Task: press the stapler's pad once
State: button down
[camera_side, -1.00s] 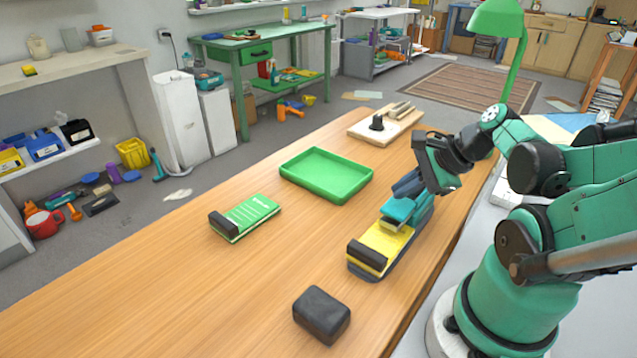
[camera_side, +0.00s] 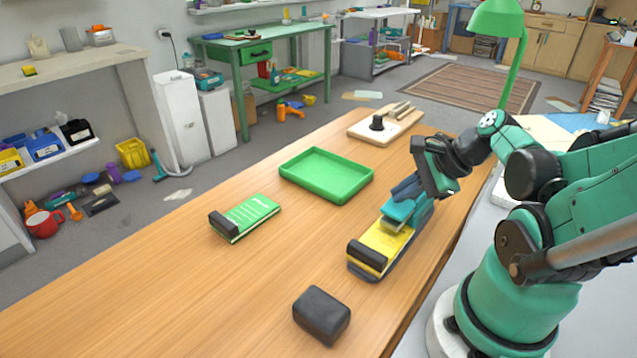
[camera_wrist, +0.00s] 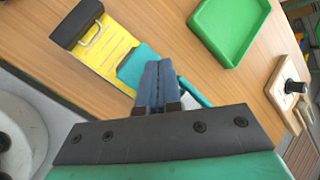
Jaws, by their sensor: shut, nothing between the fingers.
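The teal stapler (camera_side: 397,213) sits at the far end of a yellow paper pile (camera_side: 383,242) near the table's right edge. In the wrist view the stapler (camera_wrist: 139,66) shows beside and partly behind my fingers. My gripper (camera_side: 402,192) points down at the stapler from above, its blue-grey fingers shut with nothing between them. In the wrist view the gripper (camera_wrist: 158,66) overlaps the stapler's top. I cannot tell whether the fingertips touch the pad, which they hide.
A black bar (camera_side: 367,254) lies across the yellow pile's near end. A green tray (camera_side: 340,193), a green pile (camera_side: 250,213) with a dark bar, a dark block (camera_side: 321,314) and a wooden board (camera_side: 398,131) stand apart. The table's left front is clear.

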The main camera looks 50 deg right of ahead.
aim_at(401, 208)
jog(key=shift+a+f, duration=0.1)
jog(key=shift+f, duration=0.7)
dwell(0.8)
dwell(0.3)
jog(key=shift+s+a+r, duration=0.15)
jog(key=shift+s+r, duration=0.05)
jog(key=shift+r, duration=0.8)
jog(key=shift+r, duration=0.1)
jog(key=shift+r, duration=2.5)
jog(key=shift+w, duration=0.1)
